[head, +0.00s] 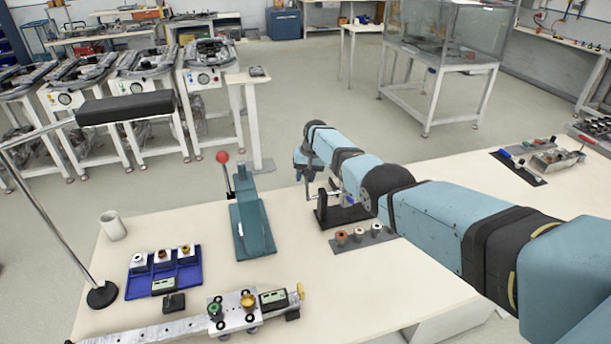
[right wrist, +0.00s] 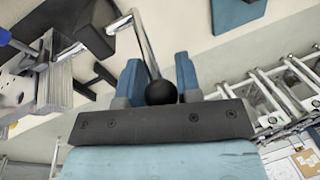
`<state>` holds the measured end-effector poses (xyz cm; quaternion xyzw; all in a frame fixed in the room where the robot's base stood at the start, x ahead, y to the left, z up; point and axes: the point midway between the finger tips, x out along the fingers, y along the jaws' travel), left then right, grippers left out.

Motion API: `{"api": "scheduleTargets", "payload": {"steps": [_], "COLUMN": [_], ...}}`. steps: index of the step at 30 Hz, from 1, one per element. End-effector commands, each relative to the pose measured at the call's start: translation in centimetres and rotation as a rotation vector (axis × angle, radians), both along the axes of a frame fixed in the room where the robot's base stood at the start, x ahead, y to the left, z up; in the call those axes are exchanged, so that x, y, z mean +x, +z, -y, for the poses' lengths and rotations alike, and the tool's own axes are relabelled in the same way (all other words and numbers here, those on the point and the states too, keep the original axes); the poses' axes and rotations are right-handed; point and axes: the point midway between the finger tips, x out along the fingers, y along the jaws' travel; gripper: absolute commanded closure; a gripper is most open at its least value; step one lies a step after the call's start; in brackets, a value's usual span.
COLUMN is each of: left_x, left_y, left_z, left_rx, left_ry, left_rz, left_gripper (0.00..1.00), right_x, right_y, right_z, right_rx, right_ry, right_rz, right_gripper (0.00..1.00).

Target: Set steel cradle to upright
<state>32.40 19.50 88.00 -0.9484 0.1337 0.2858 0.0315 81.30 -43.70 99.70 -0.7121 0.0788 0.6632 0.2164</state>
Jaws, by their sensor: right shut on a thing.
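In the head view my right gripper (head: 309,178) reaches over the table beside a small fixture with a black stand (head: 347,214). In the right wrist view its two blue-tipped fingers (right wrist: 160,82) are shut on a black ball knob (right wrist: 161,93) at the end of a bent chrome lever (right wrist: 143,45). The lever runs up to a black block. A grey metal part, which looks like the steel cradle (right wrist: 55,88), shows at the left of that view, next to the lever's shaft. Its exact tilt is hard to tell. My arm hides part of the fixture in the head view.
A teal lever press (head: 250,228) with a red knob stands left of the fixture. A grey mat (head: 362,240) with several small bushings lies in front. A blue tray (head: 165,274), a white cup (head: 113,226) and a steel rail (head: 160,332) are further left.

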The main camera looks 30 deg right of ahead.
Motion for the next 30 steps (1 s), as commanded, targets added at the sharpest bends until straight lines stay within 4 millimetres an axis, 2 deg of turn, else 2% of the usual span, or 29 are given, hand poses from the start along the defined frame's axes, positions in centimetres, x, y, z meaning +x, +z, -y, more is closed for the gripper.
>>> {"api": "scheduleTargets", "payload": {"steps": [25, 26, 28, 29, 30], "left_x": [0.25, 0.25, 0.24, 0.23, 0.23], "left_y": [0.16, 0.16, 0.15, 0.15, 0.15], "left_z": [-0.19, -0.19, -0.17, -0.14, -0.14], "left_rx": [0.001, 0.001, 0.001, 0.001, 0.001], "left_ry": [0.003, 0.003, 0.003, 0.002, 0.002], "left_rz": [0.007, 0.007, 0.007, 0.005, 0.005], "left_gripper": [1.0, 1.0, 1.0, 1.0, 1.0], "right_x": [0.13, 0.13, 0.11, 0.1, 0.08], "right_y": [-0.08, -0.08, -0.1, -0.09, -0.09], "right_z": [-0.5, -0.5, -0.48, -0.45, -0.4], "right_rx": [0.007, 0.007, 0.007, 0.006, 0.005], "right_ry": [0.001, 0.001, 0.001, 0.001, 0.001], "right_rz": [0.004, 0.004, 0.003, 0.003, 0.003], "right_gripper": [1.0, 0.66, 0.5, 0.46, 0.46]}}
